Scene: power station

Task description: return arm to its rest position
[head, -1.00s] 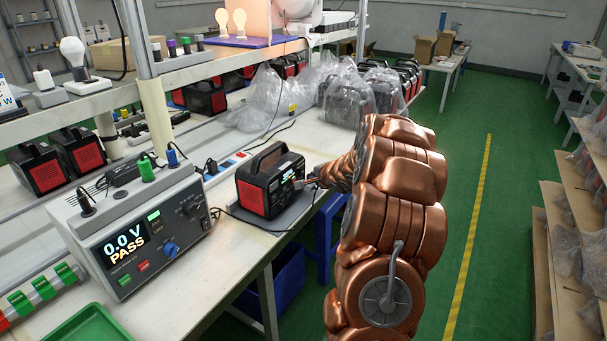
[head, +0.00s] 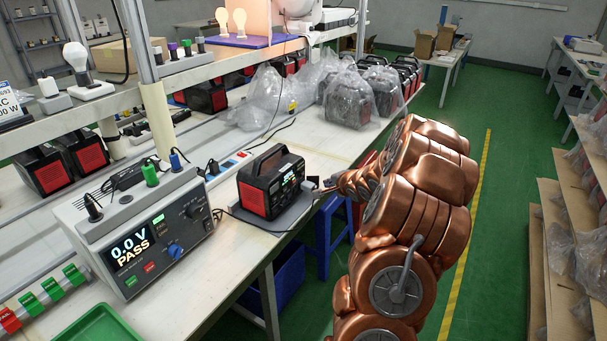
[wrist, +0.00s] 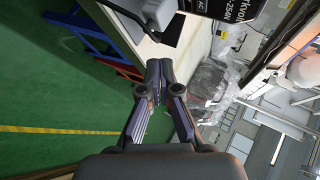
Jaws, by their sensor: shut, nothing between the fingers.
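My copper-coloured arm reaches up from the lower right of the head view. My gripper (head: 322,186) is at the front edge of the workbench, just right of a black and red power station (head: 268,184), with a small gap between them. In the wrist view my gripper (wrist: 159,68) has its fingertips together with nothing between them. The power station (wrist: 222,8) shows at the top of the wrist view, partly cut off by the frame. The fingers point toward the bench edge.
A tester (head: 140,235) reading 0.0 V PASS stands left of the power station. Bagged units (head: 350,98) sit farther back on the bench (head: 205,300). A blue stool (head: 325,238) is under the bench edge. Green floor with a yellow line (head: 468,250) is open to the right.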

